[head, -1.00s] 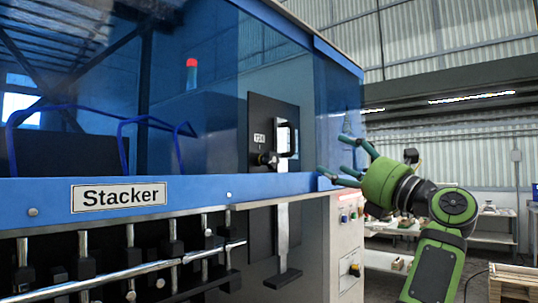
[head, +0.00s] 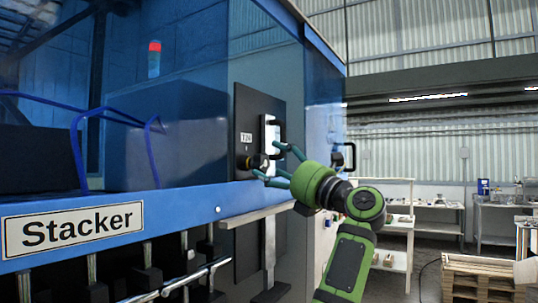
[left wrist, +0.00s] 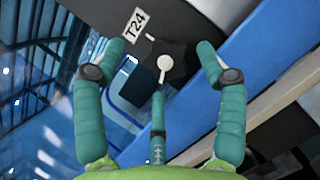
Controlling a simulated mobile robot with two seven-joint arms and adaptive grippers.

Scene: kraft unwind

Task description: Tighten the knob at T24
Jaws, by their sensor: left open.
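The T24 knob (head: 256,161) is dark and sits on a black panel (head: 241,105) below the white T24 label (head: 246,137). In the left wrist view the knob (left wrist: 178,58) is a dark lobed shape with a pale round-ended piece, beside the T24 label (left wrist: 135,24). My left gripper (head: 268,162) is open, its teal fingers pointing at the knob. In the left wrist view two fingers of the gripper (left wrist: 160,48) flank the knob and a third lies below it. I see no clear contact. My right gripper is out of view.
A vertical handle (head: 269,135) stands right of the knob, close to the upper finger. A blue rail with the Stacker sign (head: 75,228) runs below the panel. Shelves (head: 437,215) and wooden pallets (head: 480,275) stand farther back on the right.

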